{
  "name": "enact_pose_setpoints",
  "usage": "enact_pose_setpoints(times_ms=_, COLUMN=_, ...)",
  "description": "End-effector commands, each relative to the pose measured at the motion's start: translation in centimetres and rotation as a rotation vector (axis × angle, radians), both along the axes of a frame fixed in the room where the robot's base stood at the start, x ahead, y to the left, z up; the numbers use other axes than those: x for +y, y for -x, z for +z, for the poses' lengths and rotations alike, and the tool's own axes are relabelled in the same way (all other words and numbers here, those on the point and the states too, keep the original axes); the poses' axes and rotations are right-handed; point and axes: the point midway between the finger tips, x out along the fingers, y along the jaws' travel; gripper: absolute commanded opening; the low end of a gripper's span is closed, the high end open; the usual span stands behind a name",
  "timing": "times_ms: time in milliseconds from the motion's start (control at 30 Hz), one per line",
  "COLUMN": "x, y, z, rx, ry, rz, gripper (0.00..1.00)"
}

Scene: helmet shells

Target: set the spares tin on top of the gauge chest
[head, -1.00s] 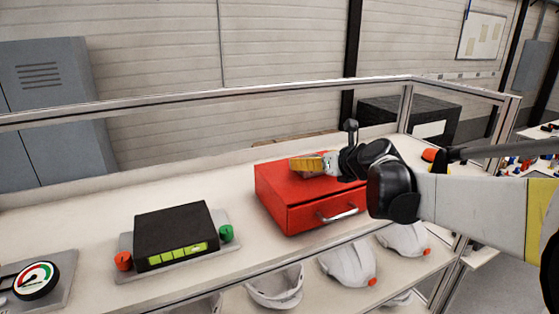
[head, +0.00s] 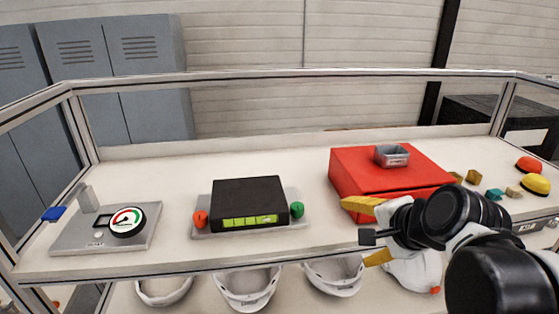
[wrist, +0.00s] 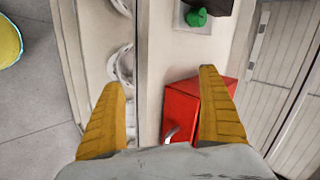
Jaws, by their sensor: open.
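The gauge chest (head: 360,182) is a red box with a drawer front on the bench, right of centre in the head view. The spares tin (head: 391,155) is a small grey open tin; it rests upright on the chest's top. My gripper (head: 371,231) has yellow fingers spread apart and holds nothing; it is in front of the chest, apart from the tin. In the wrist view the open fingers (wrist: 165,118) show with the red chest (wrist: 186,108) beyond them, its silver handle partly visible. The tin does not show in the wrist view.
A black box with a green display (head: 248,202) stands left of the chest, between a red and a green knob. A dial gauge (head: 128,221) is further left. Small blocks (head: 473,176) and coloured domes (head: 535,184) lie right. White helmets (head: 247,288) sit on the shelf below.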

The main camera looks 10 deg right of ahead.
Motion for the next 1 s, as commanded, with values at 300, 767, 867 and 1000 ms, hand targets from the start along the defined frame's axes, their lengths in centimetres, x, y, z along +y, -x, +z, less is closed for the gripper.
enact_pose_setpoints(times_ms=300, x=3.1, y=7.0, z=-6.2, rx=0.049, ry=0.843, rz=0.843, gripper=0.89)
enact_pose_setpoints(times_ms=767, x=3.0, y=7.5, z=-6.5, rx=0.055, ry=0.923, rz=0.923, gripper=0.89)
enact_pose_setpoints(times_ms=867, x=3.0, y=7.5, z=-6.5, rx=0.054, ry=0.922, rz=0.922, gripper=0.89)
enact_pose_setpoints(times_ms=1000, x=3.0, y=7.5, z=-6.5, rx=0.054, ry=0.922, rz=0.922, gripper=0.89)
